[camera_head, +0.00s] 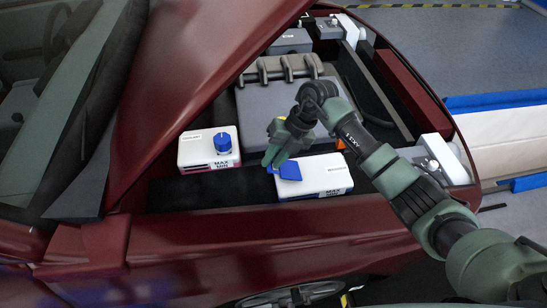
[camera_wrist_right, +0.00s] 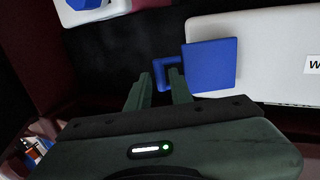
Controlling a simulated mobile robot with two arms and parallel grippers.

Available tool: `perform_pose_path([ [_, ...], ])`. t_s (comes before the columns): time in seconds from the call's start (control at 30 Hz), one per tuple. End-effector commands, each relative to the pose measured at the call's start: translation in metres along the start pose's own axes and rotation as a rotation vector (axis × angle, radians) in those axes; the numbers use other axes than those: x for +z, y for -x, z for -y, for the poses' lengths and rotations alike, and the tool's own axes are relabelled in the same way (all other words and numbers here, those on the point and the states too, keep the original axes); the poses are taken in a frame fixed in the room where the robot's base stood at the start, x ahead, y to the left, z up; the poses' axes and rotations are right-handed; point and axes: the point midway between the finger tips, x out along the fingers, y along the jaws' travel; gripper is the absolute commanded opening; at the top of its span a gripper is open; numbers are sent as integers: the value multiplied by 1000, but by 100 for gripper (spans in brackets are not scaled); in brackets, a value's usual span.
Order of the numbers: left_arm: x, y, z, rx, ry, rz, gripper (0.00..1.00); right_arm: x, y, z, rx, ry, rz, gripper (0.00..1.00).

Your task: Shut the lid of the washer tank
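The washer tank (camera_head: 322,178) is a white box with a MAX/MIN label at the right front of the engine bay; its white top (camera_wrist_right: 265,45) fills the upper right of the right wrist view. Its blue lid (camera_head: 290,170) is at the tank's left end. In the wrist view the square lid panel (camera_wrist_right: 211,66) lies swung back beside a blue-rimmed opening (camera_wrist_right: 172,72). My right gripper (camera_head: 272,158) is just beside and above the lid. Its two fingers (camera_wrist_right: 158,90) are apart with nothing between them, close to the opening; contact cannot be told. My left gripper is not in view.
A second white tank (camera_head: 196,151) with a round blue cap (camera_head: 222,142) stands to the left. The grey engine cover (camera_head: 262,110) is behind my gripper.

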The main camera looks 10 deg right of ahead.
Motion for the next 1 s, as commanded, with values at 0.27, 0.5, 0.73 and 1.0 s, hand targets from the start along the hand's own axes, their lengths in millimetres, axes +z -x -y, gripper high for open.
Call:
perform_pose_path([
  [0.27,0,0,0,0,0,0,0,0,-2,0,1,0,0,16],
  [0.5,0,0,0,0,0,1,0,0,-1,0,1,0,0,0],
  [0.73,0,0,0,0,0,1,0,0,-1,0,1,0,0,0],
  [1.0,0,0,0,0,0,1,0,0,-1,0,2,0,-1,0],
])
